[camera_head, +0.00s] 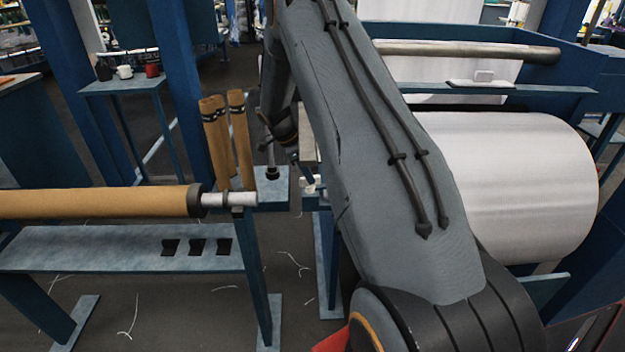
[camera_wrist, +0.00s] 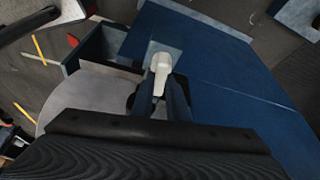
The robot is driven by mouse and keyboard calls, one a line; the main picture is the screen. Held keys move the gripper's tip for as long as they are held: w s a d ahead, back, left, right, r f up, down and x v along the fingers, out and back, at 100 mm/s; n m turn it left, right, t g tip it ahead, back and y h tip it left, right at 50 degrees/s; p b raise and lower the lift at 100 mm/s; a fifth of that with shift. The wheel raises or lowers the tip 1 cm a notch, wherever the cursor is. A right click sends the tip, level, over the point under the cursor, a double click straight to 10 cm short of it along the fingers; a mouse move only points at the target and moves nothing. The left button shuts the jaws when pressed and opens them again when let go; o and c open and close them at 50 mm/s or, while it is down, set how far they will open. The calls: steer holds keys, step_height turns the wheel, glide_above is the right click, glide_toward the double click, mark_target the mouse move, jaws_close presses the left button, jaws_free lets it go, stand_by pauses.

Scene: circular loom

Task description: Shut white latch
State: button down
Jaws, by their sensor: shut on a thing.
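The white latch (camera_wrist: 160,63) shows in the wrist view, a small white lever on a pale plate at the edge of a blue panel (camera_wrist: 215,75). My gripper (camera_wrist: 159,100) is shut on the latch, with a dark finger on each side of its lower part. In the head view my arm covers most of the gripper and the latch. I cannot tell from these frames whether the latch is fully shut.
A large white roll (camera_head: 530,185) lies right of my arm. At left, a brown roller (camera_head: 95,203) rests on a blue stand, with brown tubes (camera_head: 215,140) upright behind it. Loose threads lie on the dark floor.

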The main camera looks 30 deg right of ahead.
steer(key=shift+w+f+m+b, duration=0.1)
steer(key=shift+f+m+b, duration=0.05)
steer(key=shift+m+b, duration=0.6)
steer(key=shift+m+g+b, duration=0.35)
steer(key=shift+g+b, duration=0.05)
steer(key=c, duration=1.7)
jaws_free()
steer(key=shift+r, duration=0.2)
steer(key=shift+b+v, duration=0.35)
steer(key=shift+v, duration=3.55)
steer(key=shift+d, duration=0.15)
